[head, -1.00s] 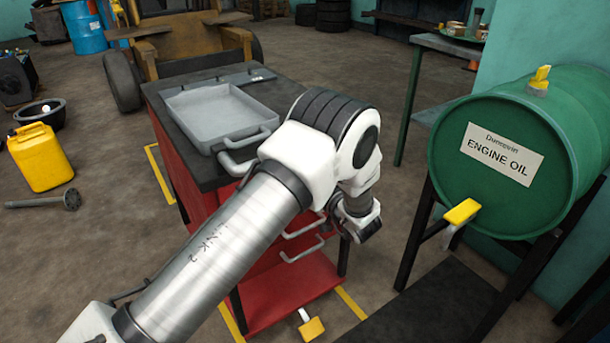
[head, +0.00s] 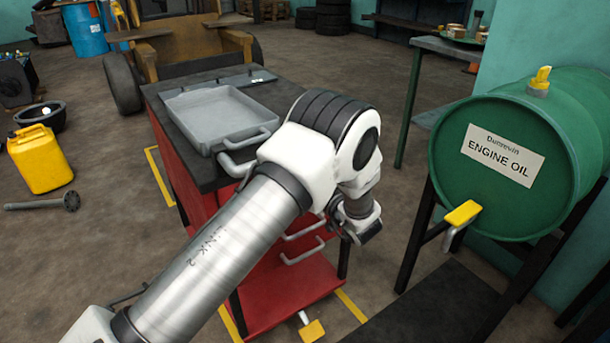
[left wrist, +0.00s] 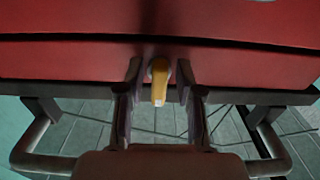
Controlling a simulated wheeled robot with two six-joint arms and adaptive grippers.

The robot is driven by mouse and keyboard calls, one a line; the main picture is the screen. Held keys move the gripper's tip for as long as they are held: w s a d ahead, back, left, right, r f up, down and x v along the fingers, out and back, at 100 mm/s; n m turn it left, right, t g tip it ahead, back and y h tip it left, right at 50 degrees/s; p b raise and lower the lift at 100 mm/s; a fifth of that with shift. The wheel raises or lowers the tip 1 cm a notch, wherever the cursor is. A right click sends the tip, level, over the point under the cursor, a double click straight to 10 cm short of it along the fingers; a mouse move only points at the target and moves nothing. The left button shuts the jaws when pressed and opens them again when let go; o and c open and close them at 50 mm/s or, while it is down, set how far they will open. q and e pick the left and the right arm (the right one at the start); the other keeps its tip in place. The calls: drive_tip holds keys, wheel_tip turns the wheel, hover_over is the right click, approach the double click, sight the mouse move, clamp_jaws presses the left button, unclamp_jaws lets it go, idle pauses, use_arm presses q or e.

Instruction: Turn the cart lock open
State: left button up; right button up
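The red tool cart (head: 188,178) with a dark top stands in the middle of the head view, partly hidden behind my left arm. In the left wrist view a small yellow lever (left wrist: 159,82) sticks out from the cart's red face (left wrist: 70,62). My left gripper (left wrist: 159,88) is open, with one dark finger on each side of the lever. A narrow gap shows between the lever and each finger. In the head view my left gripper (head: 362,230) is small and partly hidden by its own wrist. My right gripper is in neither view.
A grey tray (head: 220,115) sits on the cart. A yellow pedal (head: 312,330) shows at its base. To the right, a green oil drum (head: 500,190) with a yellow tap (head: 462,213) stands on a dark stand. A yellow can (head: 40,158) is on the floor at left.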

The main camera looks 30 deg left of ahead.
use_arm(q)
drive_tip(key=v, duration=0.7)
drive_tip(key=shift+d, duration=0.2)
idle(0.4)
